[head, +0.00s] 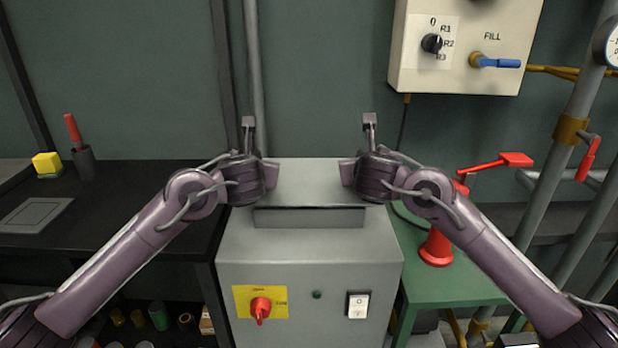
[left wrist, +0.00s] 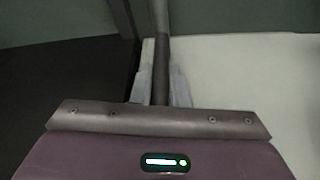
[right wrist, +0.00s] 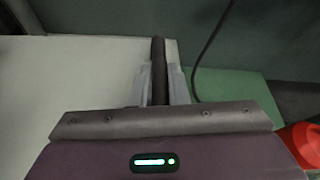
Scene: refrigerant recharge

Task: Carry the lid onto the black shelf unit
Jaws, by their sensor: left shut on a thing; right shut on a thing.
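The lid (head: 308,183) is a flat light grey panel at the top of the grey machine cabinet (head: 310,255). Whether it rests on the cabinet or is slightly raised, I cannot tell. My left gripper (head: 270,172) is shut on its left side and my right gripper (head: 347,172) on its right side. In the left wrist view, the fingers (left wrist: 159,88) close around a dark bar at the pale panel's edge; the right wrist view shows the same for the right fingers (right wrist: 160,88). The black shelf unit (head: 150,205) stands left of the cabinet.
On the shelf top are a grey square plate (head: 36,214), a yellow block (head: 47,163) and a dark cup (head: 83,162) with a red-handled tool. A green table (head: 455,285) with a red stand (head: 436,248) is right. A control box (head: 465,45) hangs above. The shelf top's middle is clear.

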